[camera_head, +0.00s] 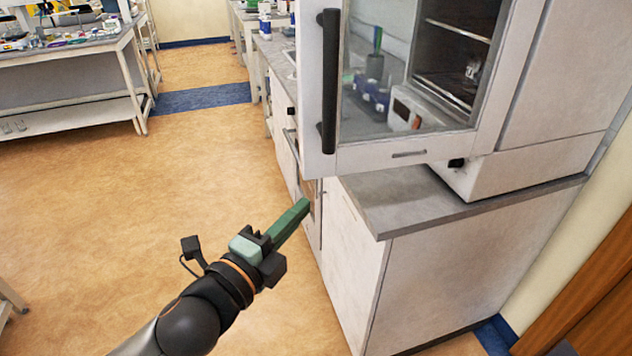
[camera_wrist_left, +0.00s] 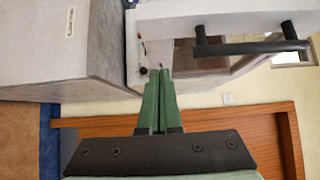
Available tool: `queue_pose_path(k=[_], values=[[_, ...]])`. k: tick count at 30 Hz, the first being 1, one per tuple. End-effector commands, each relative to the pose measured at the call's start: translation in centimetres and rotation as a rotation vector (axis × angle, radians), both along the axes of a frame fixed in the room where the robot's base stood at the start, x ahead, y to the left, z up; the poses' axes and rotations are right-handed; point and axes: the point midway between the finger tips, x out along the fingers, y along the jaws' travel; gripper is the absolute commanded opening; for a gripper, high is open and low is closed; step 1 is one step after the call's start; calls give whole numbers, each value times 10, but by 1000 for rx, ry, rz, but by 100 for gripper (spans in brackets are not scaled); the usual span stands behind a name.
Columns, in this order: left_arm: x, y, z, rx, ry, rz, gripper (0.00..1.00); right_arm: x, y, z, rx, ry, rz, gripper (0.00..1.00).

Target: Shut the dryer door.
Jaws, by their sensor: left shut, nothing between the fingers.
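The dryer (camera_head: 530,165) is a white cabinet on the counter at the right in the head view. Its glass-windowed door (camera_head: 375,157) stands open, swung out past the counter's front, and the shelved inside shows. A black bar handle (camera_head: 328,80) runs up the door's left edge; it also shows in the left wrist view (camera_wrist_left: 250,48). My left gripper (camera_head: 303,205), with green fingers, is shut and empty. Its tips (camera_wrist_left: 158,76) appear just below the door's lower left corner in the head view; I cannot tell if they touch. My right gripper is not in view.
The grey counter (camera_head: 395,213) has white cupboards below it, close beside my left gripper. A wooden door (camera_head: 590,300) is at the lower right. A lab table (camera_head: 70,60) stands at the back left. The tan floor (camera_head: 160,190) between is clear.

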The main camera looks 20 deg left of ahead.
Motion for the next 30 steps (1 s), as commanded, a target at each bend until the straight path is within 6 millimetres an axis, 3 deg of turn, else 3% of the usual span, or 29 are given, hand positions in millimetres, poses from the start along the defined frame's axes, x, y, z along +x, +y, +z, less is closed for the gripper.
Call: queue_pose_path(k=[1, 11, 19, 21, 30], values=[[4, -1, -5, -3, -7, 2, 0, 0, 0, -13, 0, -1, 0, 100], [23, -7, -5, -2, -4, -1, 0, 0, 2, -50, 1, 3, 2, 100], [73, -20, 1, -3, 2, 0, 0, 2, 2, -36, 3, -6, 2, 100], [83, -12, 0, 3, 2, 3, 0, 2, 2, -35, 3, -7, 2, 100], [104, 1, 0, -1, 1, -1, 0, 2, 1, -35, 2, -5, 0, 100]])
